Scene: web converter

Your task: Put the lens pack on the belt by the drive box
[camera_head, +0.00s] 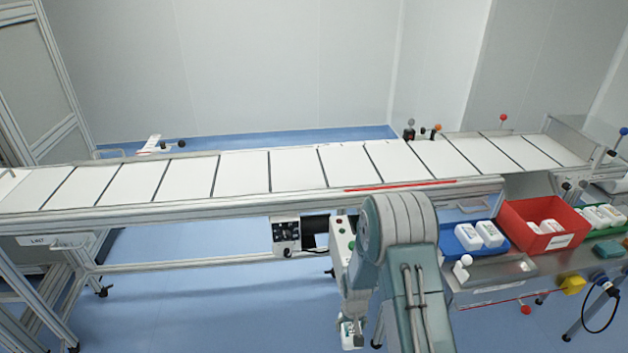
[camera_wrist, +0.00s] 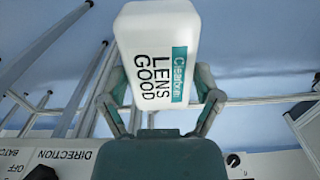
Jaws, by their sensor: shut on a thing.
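The lens pack (camera_wrist: 155,50) is a white block with a teal stripe and the words LENS GOOD. My gripper (camera_wrist: 162,92) is shut on it, one finger on each side, in the wrist view. The belt (camera_head: 240,175) is a long run of white panels with dark cross lines. A box with black knobs (camera_head: 287,237), apparently the drive box, hangs under the belt's near edge.
To the right, a bench holds a blue tray (camera_head: 467,241) with white packs, a red bin (camera_head: 543,214) and more packs. A metal rail (camera_head: 250,207) edges the belt. The belt's top looks clear.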

